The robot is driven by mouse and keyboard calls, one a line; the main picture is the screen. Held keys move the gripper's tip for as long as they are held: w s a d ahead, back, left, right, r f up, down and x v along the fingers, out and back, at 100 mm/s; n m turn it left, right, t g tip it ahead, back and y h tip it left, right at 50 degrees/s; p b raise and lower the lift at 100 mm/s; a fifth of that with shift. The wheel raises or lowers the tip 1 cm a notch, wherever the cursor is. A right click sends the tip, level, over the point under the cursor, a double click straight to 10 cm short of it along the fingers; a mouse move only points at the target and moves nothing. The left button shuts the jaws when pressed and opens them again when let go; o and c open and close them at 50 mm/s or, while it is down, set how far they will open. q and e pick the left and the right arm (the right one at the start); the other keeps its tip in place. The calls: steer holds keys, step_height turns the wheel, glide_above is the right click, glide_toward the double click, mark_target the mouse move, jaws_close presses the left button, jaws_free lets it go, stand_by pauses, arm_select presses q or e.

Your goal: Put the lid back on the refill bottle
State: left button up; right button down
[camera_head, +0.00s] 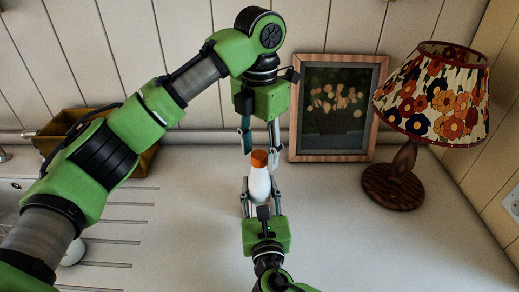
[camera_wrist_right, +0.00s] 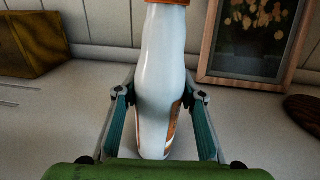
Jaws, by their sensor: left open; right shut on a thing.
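The white refill bottle (camera_head: 260,185) stands upright near the middle of the counter in the head view. Its white body (camera_wrist_right: 160,75) fills the middle of the right wrist view, with an orange patch low on its side. The orange lid (camera_head: 259,158) is at the bottle's top; whether it is fully seated I cannot tell. My right gripper (camera_head: 261,194) comes from the near side and is shut on the bottle's body. My left gripper (camera_head: 260,147) points down from above, open, its fingers on either side of the lid's level.
A framed flower picture (camera_head: 337,150) leans at the wall behind and right of the bottle. A lamp with a floral shade (camera_head: 435,95) stands farther right. A yellow-brown box (camera_head: 140,165) is at the back left, beside the grooved drainer (camera_head: 115,220). The front right counter is clear.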

steer(key=shift+f, duration=0.1)
arm_select(q)
step_height(320, 180, up, 12)
stand_by(0.5)
arm_select(e)
steer(key=c, duration=1.3)
jaws_free()
steer(key=shift+o, duration=0.2)
steer(key=shift+s, duration=0.1)
steer(key=s+d, duration=0.1)
steer(key=s, duration=1)
steer(key=shift+s, duration=0.4)
arm_select(q)
steer(key=shift+f, duration=0.1)
